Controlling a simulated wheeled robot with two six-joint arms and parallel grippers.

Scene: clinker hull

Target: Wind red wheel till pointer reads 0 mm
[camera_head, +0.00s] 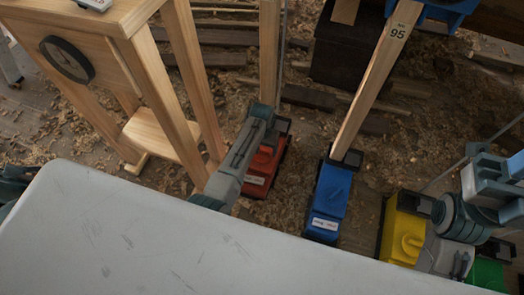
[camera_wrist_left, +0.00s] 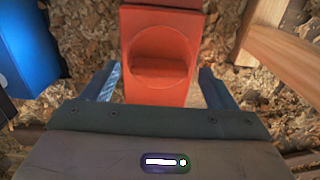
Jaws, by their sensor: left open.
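A red jack-like unit (camera_head: 262,165) stands on the shavings-covered floor, partly hidden by my left arm. In the left wrist view its red face carries a round red wheel-like part (camera_wrist_left: 160,45) with a raised bar across it. My left gripper (camera_wrist_left: 160,78) is open, one finger on each side of the red part, with nothing clearly gripped. In the head view my left gripper (camera_head: 262,112) is above the red unit. Contact cannot be told.
Blue (camera_head: 328,200), yellow (camera_head: 402,235) and green (camera_head: 487,273) units stand to the right. A post (camera_head: 375,85) marked 95 rises from the blue one. A wooden stand (camera_head: 100,45) with a dark ring is at left. Wood pieces lie behind.

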